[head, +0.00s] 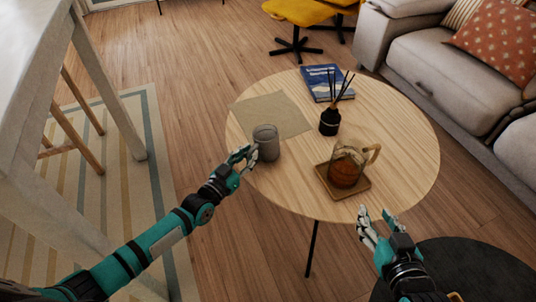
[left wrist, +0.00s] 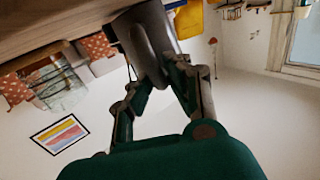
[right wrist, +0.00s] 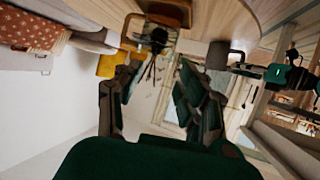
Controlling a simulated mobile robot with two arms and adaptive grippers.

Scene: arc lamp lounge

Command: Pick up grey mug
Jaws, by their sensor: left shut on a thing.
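The grey mug (head: 266,143) stands upright on the left side of the round wooden table, at the lower edge of a beige cloth. My left gripper (head: 247,157) is at the mug's left side, shut on it. In the left wrist view, the mug (left wrist: 146,38) sits between the two fingers (left wrist: 162,82). My right gripper (head: 377,222) is off the table's lower right edge, its fingers apart and empty. The right wrist view also shows these fingers spread (right wrist: 155,95).
A glass teapot (head: 346,167) with amber liquid stands on a square wooden tray (head: 355,192). A black reed diffuser (head: 329,122) and a blue book (head: 322,80) are further back. The beige cloth (head: 272,110) lies flat. A white table (head: 100,70) is at left, a sofa (head: 425,75) at right.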

